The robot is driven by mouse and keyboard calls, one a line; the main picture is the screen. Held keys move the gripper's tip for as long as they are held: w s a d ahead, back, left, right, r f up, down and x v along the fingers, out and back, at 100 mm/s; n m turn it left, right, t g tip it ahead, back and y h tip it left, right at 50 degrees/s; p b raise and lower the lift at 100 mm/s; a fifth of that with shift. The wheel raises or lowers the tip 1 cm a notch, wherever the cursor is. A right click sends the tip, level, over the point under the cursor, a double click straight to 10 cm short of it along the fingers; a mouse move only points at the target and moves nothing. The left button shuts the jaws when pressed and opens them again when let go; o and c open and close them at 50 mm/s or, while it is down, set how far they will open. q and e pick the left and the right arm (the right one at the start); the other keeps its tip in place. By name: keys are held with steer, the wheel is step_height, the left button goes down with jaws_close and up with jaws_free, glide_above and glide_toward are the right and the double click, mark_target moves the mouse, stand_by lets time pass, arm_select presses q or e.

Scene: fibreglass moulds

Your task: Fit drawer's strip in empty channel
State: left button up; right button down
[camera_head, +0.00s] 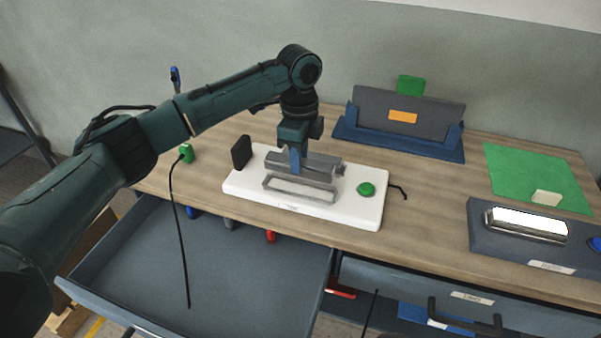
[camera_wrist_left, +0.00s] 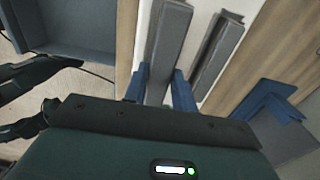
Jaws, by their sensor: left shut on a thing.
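My left gripper (camera_head: 296,165) is over the white base board (camera_head: 240,188) on the bench, pointing down. Its blue fingers are shut on a grey strip (camera_wrist_left: 168,45), which runs lengthwise between them in the wrist view. In the head view the held strip (camera_head: 318,173) lies just behind a pale, open-looking grey channel (camera_head: 300,191) on the board; whether they touch is unclear. A second long grey channel piece (camera_wrist_left: 218,48) with a dark groove lies beside the strip in the wrist view, apart from it. My right gripper is out of view.
An open blue-grey drawer (camera_head: 215,278) is below the bench front. A green button (camera_head: 366,189) and a black block (camera_head: 241,152) are at the board. A blue stand (camera_head: 400,142) is behind; a green mat (camera_head: 530,175) and a grey block with a shiny bar (camera_head: 525,223) are right.

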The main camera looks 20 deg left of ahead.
arm_select(q)
step_height(320, 180, down, 5)
steer(key=shift+f, duration=0.1)
stand_by(0.3)
steer(key=o, duration=1)
step_height(320, 180, up, 12)
steer(key=shift+r, duration=0.1)
steer(key=shift+s+d, duration=0.1)
